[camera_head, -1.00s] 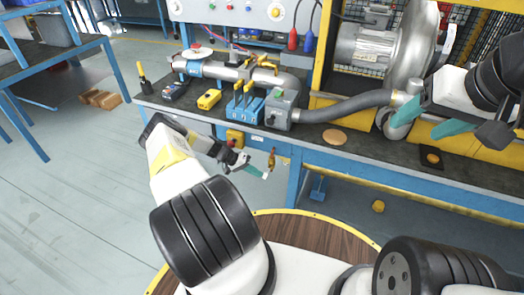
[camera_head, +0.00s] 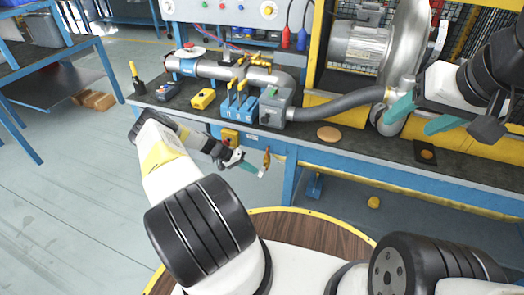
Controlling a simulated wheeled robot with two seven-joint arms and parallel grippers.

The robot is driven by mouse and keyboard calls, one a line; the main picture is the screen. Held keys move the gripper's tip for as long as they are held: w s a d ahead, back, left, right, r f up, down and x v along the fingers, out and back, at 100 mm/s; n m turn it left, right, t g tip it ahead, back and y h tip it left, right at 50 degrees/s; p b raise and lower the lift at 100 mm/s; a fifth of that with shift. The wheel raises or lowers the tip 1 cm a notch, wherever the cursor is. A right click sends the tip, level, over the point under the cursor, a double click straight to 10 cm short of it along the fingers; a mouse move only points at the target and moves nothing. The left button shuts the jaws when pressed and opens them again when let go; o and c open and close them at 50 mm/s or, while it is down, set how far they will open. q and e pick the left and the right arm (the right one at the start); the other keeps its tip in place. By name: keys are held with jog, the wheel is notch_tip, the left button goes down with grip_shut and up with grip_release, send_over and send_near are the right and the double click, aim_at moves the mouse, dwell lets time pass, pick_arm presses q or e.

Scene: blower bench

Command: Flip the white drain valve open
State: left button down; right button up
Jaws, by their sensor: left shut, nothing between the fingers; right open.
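A small brass-orange fitting (camera_head: 267,158) hangs below the bench's front edge. A small white piece (camera_head: 262,172), possibly the white drain valve's lever, shows just below it. The valve's exact position is too small to read. My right gripper (camera_head: 420,115) is open and empty, with its teal fingers apart, in front of the blower at the right.
The bench top (camera_head: 352,150) carries a grey pipe, a blue block with yellow levers (camera_head: 238,107), a yellow meter (camera_head: 203,99) and a grey hose (camera_head: 340,105). A blue post (camera_head: 291,180) stands right.

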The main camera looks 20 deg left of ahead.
pick_arm(q)
jog(key=v, duration=0.7)
jog(key=shift+a+r, duration=0.2)
jog(key=shift+r, duration=0.05)
jog(key=shift+s, duration=0.1)
